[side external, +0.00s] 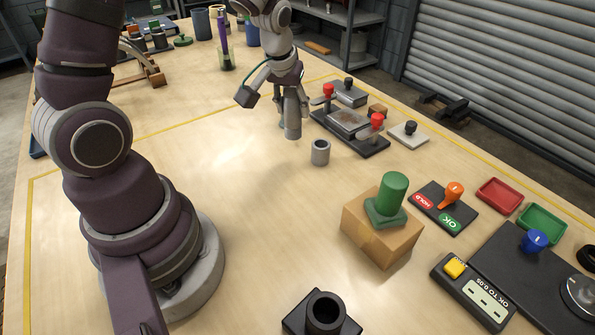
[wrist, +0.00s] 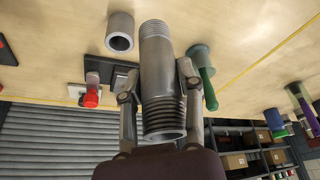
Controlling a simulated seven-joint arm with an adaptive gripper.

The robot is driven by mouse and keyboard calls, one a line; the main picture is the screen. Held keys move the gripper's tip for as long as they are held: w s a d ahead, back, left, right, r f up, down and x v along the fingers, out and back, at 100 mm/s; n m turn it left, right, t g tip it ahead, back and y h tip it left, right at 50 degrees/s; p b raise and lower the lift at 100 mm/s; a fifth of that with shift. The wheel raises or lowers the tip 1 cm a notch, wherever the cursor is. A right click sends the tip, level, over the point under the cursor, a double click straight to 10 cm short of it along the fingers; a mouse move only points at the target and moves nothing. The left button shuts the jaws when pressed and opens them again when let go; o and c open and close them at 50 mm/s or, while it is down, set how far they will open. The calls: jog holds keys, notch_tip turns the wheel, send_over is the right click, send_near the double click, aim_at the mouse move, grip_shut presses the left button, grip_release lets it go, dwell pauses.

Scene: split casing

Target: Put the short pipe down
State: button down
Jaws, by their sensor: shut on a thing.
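The short pipe (wrist: 162,75) is a grey metal tube with threads at both ends. My gripper (wrist: 160,88) is shut on it, one finger on each side. In the side view the pipe (side external: 292,128) hangs about upright below my gripper (side external: 291,98). Its lower end looks to be a little above the table, with no contact that I can make out. The fingertips are small and partly hidden in the side view.
A plain grey ring (side external: 320,152) stands on the table close to the pipe. A dark fixture with red knobs (side external: 350,128) lies to the right. A wooden block (side external: 378,238) bears a green cylinder (side external: 393,190). A black socket (side external: 324,312) is in front. The table (side external: 230,175) left of the ring is clear.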

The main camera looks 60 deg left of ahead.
jog(key=s+a+r+n+y, duration=0.1)
jog(key=s+a+n, duration=0.1)
jog(key=a, duration=0.6)
jog(key=s+a+r+n, duration=0.1)
jog(key=a, duration=0.8)
jog(key=shift+g, duration=0.4)
jog(key=f, duration=0.8)
jog(key=shift+s, duration=0.2)
jog(key=shift+f, duration=0.1)
jog(key=shift+f, duration=0.1)
jog(key=c, duration=0.7)
grip_release()
